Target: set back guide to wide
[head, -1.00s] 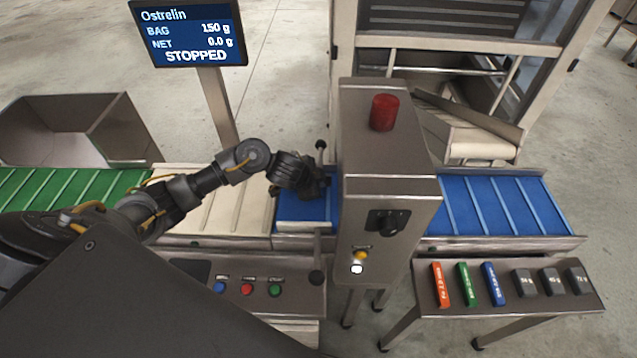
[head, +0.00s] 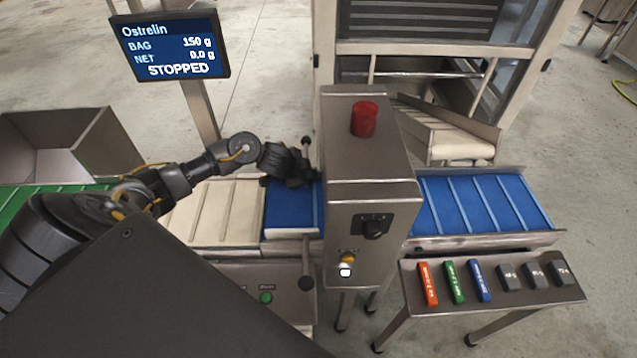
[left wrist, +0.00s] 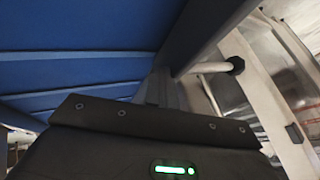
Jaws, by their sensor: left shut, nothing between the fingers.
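The back guide's rod with its dark knob (head: 306,142) sticks up at the far side of the blue weigh belt (head: 290,207), just left of the steel column. My left gripper (head: 291,176) is shut and empty at the belt's far edge, right by that rod; whether it touches the guide cannot be told. The left wrist view shows the pale rod and black knob (left wrist: 235,65) beside my gripper, with blue belt at upper left. The guide's bar is largely hidden behind my gripper. My right gripper is out of view.
The front guide's bar (head: 292,234) and knob (head: 306,283) are at the near side. The steel column (head: 368,205) with red beacon (head: 364,119) stands close to the right of my gripper. The display (head: 170,47) reads STOPPED. A side table (head: 400,300) holds coloured bars and dark weights.

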